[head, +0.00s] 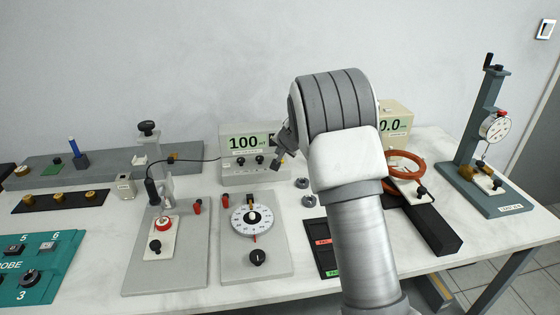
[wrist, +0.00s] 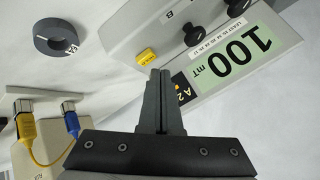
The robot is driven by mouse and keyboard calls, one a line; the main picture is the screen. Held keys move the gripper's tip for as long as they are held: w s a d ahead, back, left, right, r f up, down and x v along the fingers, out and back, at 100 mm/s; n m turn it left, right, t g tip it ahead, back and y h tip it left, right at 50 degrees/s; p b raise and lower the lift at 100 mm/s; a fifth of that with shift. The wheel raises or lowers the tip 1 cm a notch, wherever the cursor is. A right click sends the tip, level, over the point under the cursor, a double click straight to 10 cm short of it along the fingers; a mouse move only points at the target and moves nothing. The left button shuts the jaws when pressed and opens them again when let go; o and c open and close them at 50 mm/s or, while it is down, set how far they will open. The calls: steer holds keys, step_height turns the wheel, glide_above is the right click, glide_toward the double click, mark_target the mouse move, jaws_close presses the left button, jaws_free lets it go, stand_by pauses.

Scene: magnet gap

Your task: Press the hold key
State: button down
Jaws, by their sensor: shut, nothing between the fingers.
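The meter box (head: 235,170) stands at the back of the table, its display (head: 244,142) reading 100. In the wrist view the box shows rotated, with the 100 mT display (wrist: 238,52). A small yellow key (wrist: 147,56) with dark lettering too small to read surely sits on its front, beside two black knobs. My gripper (wrist: 160,72) is shut and empty; its fingertips appear just beside the yellow key, and I cannot tell whether they touch it. In the head view my gripper (head: 281,160) is at the box's right end, and the key is not distinguishable.
Plugs with yellow and blue leads (wrist: 28,128) show at the wrist view's left. A dial panel (head: 270,270) stands in front of the box, and an orange coil (head: 408,163) lies right of my arm.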

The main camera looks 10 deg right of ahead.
steer(key=shift+f+b, duration=0.4)
steer(key=shift+b, duration=0.05)
steer(key=shift+f+b, duration=0.5)
stand_by(0.6)
steer(key=shift+r, duration=0.1)
steer(key=shift+r+p, duration=0.75)
steer(key=shift+r+p, duration=2.1)
steer(key=shift+r, duration=0.45)
